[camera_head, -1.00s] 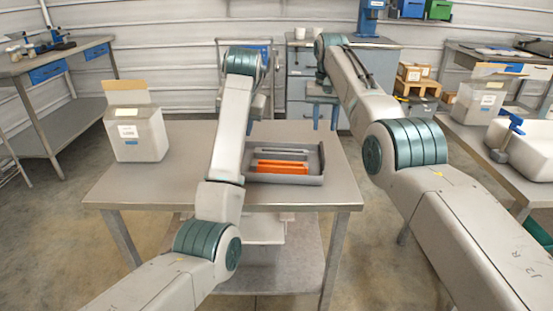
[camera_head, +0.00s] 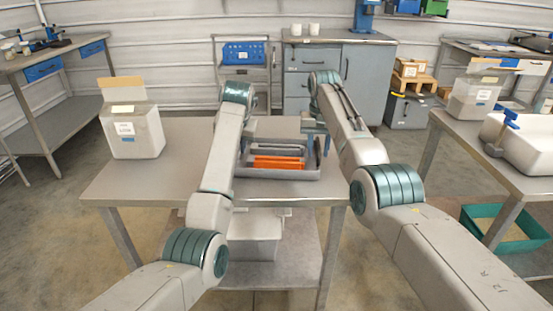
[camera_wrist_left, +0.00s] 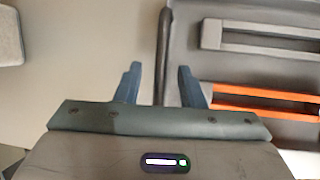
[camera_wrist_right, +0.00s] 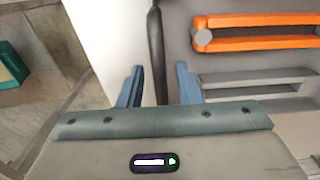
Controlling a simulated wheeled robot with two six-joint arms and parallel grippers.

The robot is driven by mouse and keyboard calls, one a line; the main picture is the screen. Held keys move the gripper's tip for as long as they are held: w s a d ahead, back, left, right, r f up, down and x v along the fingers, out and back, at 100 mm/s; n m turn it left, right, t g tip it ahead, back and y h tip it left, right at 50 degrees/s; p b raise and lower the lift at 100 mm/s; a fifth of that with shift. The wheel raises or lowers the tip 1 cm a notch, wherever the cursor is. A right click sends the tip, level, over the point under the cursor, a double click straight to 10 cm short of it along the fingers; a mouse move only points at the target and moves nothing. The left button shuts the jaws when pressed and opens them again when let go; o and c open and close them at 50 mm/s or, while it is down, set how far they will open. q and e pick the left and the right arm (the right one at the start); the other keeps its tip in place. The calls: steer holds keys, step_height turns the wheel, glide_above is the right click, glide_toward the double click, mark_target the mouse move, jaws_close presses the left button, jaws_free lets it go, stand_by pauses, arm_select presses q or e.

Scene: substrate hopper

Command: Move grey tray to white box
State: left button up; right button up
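The grey tray (camera_head: 278,174) sits on the middle table and holds an orange piece (camera_head: 278,162) and grey bar-shaped pieces. My right gripper (camera_head: 318,149) is at its right side. In the right wrist view its fingers (camera_wrist_right: 160,85) are apart, with the tray's side wall (camera_wrist_right: 154,45) between them. My left gripper (camera_wrist_left: 158,82) is at the tray's left side, mostly hidden by its arm in the head view. In its wrist view the fingers are apart, either side of the tray wall (camera_wrist_left: 163,50). A white box (camera_head: 135,135) with a raised flap stands at the table's left.
The table (camera_head: 180,185) is bare between the white box and the tray. A right-hand table holds another flapped box (camera_head: 472,105) and a white bin (camera_head: 530,140). A teal crate (camera_head: 500,240) is on the floor. A trolley with a blue bin (camera_head: 245,52) stands behind.

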arm_select(q)
steer(key=shift+w+a+f, duration=0.1)
steer(key=shift+f, duration=0.15)
arm_select(e)
steer(key=shift+f, duration=0.3)
arm_select(q)
jaws_close()
arm_select(e)
jaws_close()
arm_select(q)
steer(key=shift+r, duration=0.2)
arm_select(e)
steer(key=shift+r, duration=0.2)
